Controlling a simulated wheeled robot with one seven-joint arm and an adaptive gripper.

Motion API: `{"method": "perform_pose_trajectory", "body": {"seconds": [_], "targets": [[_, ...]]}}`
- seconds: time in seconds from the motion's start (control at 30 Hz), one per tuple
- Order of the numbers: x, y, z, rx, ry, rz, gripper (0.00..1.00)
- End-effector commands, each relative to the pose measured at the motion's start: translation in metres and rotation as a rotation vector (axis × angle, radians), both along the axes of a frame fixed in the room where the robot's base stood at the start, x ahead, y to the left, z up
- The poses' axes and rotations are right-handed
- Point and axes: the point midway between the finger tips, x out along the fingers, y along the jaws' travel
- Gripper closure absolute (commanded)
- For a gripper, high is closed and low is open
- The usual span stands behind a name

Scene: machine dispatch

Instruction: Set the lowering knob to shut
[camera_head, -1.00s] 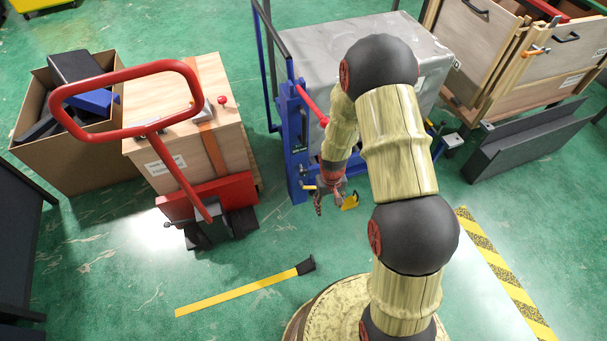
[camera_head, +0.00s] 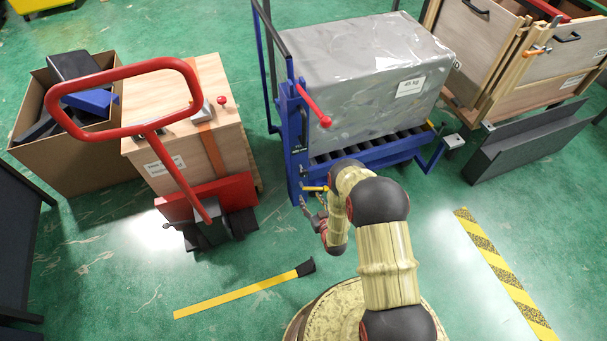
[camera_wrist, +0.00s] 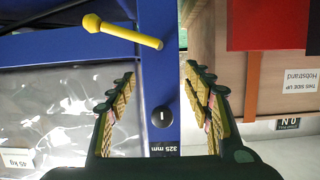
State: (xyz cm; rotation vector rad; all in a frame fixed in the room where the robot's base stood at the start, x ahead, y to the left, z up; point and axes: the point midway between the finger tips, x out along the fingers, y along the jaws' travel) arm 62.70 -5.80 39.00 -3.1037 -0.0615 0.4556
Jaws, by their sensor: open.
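The blue lift frame (camera_head: 296,150) stands upright beside the grey wrapped load. A yellow handle with a rounded end (camera_wrist: 120,30) sticks out low on the frame; the head view shows it too (camera_head: 316,188). A round black knob with a white mark (camera_wrist: 162,117) sits on the blue post, above a "325 mm" label in the wrist view; I cannot tell which of the two is the lowering knob. My gripper (camera_wrist: 158,75) is open and empty, its fingers spread on both sides of the post in the picture. In the head view my gripper (camera_head: 310,208) is close to the yellow handle, with no clear contact.
The grey load (camera_head: 370,80) rests on the lift's rollers. A red lever (camera_head: 315,105) juts from the post. A red-handled truck (camera_head: 125,100) with a wooden crate (camera_head: 200,140) stands left. A yellow strip (camera_head: 240,290) lies on the open floor in front.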

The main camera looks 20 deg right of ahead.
Motion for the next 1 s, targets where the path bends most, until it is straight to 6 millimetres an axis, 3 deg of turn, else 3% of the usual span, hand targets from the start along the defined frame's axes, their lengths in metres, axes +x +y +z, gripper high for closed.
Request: {"method": "perform_pose_trajectory", "body": {"seconds": [0.1, 0.27, 0.43, 0.8, 1.0], "targets": [[0.015, 0.0, 0.044, 0.001, -0.171, 0.004, 0.49], [0.018, 0.0, 0.073, 0.003, -0.278, 0.004, 0.49], [0.03, 0.0, 0.077, 0.002, -0.297, 0.003, 0.49], [0.083, 0.002, 0.075, 0.001, -0.293, 0.002, 0.49], [0.095, 0.003, 0.077, 0.002, -0.292, 0.002, 0.49]]}}
